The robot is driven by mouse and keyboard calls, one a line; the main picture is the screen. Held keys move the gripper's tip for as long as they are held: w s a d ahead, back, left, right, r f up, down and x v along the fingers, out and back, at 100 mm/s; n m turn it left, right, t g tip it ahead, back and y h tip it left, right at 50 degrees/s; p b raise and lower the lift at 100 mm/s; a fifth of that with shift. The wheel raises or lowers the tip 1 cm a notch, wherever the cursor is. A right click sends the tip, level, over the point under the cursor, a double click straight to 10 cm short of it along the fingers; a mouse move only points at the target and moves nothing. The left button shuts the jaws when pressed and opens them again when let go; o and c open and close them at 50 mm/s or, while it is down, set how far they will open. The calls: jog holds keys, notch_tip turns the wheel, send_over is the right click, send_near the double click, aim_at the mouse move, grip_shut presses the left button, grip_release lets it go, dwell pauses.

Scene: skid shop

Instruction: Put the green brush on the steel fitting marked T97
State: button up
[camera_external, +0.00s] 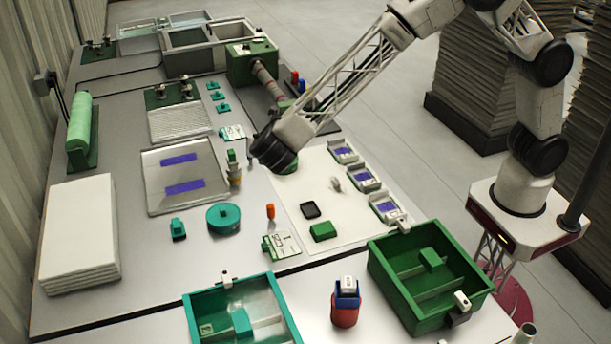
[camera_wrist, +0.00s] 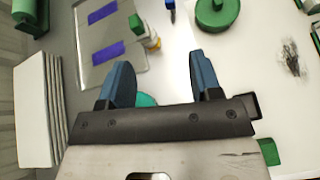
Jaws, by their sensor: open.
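My gripper (camera_external: 272,158) is over the middle of the bench in the external view, pointing down. In the wrist view its two blue-grey fingers (camera_wrist: 160,85) are apart, with a teal shape (camera_wrist: 146,99) partly hidden behind them. A green block (camera_external: 323,231), possibly the green brush, lies on the white sheet. A small green-topped piece (camera_external: 233,167) stands beside the metal tray. Several pale metal fittings with blue pads (camera_external: 364,178) stand in a row at the sheet's right edge. The T97 mark is not legible, so I cannot tell which fitting bears it.
A teal disc (camera_external: 224,218), an orange piece (camera_external: 270,211) and a black pad (camera_external: 310,210) lie nearby. Stacked white sheets (camera_external: 79,230) fill the left. A teal bin (camera_external: 205,300), a green bin (camera_external: 430,282) and a red-and-blue container (camera_external: 345,305) stand in front.

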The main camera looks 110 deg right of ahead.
jog(key=s+a+r+m+y, duration=0.2)
jog(key=s+a+r+m, duration=0.15)
jog(key=s+r, duration=0.4)
jog(key=s+a+r+m+y, duration=0.2)
jog(key=s+a+r, duration=0.25)
jog(key=s, duration=0.55)
jog(key=s+a+r+m+y, duration=0.25)
jog(key=s+a+r, duration=0.2)
jog(key=s, duration=0.45)
jog(key=s+a+m+t+y, duration=0.1)
jog(key=s+a, duration=0.5)
jog(key=s, duration=0.8)
jog(key=s+a+m+t+y, duration=0.2)
jog(key=s+a+m+y, duration=0.2)
jog(key=s, duration=1.1)
jog(key=a+m, duration=0.2)
jog(key=shift+a+r+m, duration=0.25)
jog(key=shift+r+m, duration=0.05)
jog(key=shift+r, duration=0.1)
